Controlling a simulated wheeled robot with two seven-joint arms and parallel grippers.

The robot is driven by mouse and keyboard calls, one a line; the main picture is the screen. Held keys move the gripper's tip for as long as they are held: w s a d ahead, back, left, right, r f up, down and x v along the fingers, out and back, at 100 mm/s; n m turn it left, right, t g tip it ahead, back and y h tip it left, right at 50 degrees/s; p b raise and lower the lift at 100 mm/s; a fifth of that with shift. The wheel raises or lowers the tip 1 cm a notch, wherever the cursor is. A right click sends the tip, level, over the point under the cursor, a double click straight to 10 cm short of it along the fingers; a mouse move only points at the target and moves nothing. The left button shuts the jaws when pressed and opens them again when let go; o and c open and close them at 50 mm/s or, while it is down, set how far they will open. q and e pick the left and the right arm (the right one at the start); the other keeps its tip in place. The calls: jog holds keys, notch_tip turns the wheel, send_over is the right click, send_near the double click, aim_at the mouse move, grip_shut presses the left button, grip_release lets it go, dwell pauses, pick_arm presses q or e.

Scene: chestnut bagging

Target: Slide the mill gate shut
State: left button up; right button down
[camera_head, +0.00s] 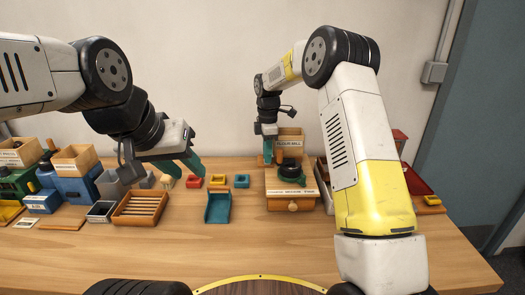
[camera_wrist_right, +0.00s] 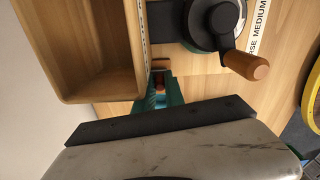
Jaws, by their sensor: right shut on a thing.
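The wooden mill stands at the back, with its hopper box (camera_head: 290,141) on top and a dark crank wheel (camera_head: 289,170) in front. In the right wrist view, the open hopper (camera_wrist_right: 75,95) and the crank's wooden handle (camera_wrist_right: 245,65) are close by. My right gripper (camera_head: 268,157) is at the left side of the hopper, fingers down. In the wrist view its teal fingers are shut on a small orange-brown knob (camera_wrist_right: 158,84), apparently the gate's; the gate plate is mostly hidden. My left gripper (camera_head: 186,166) is open and empty above the table, left of the mill.
A teal scoop tray (camera_head: 217,208), small coloured boxes (camera_head: 242,181) and a slatted wooden tray (camera_head: 142,207) lie left of the mill. Blue and green boxes (camera_head: 72,185) crowd the far left. A red tray (camera_head: 415,181) is at right. The front table is clear.

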jog(key=shift+d, duration=0.25)
jog(key=c, duration=1.4)
grip_release()
jog(key=shift+r, duration=0.55)
notch_tip(320, 180, up, 7)
jog(key=shift+f, duration=0.1)
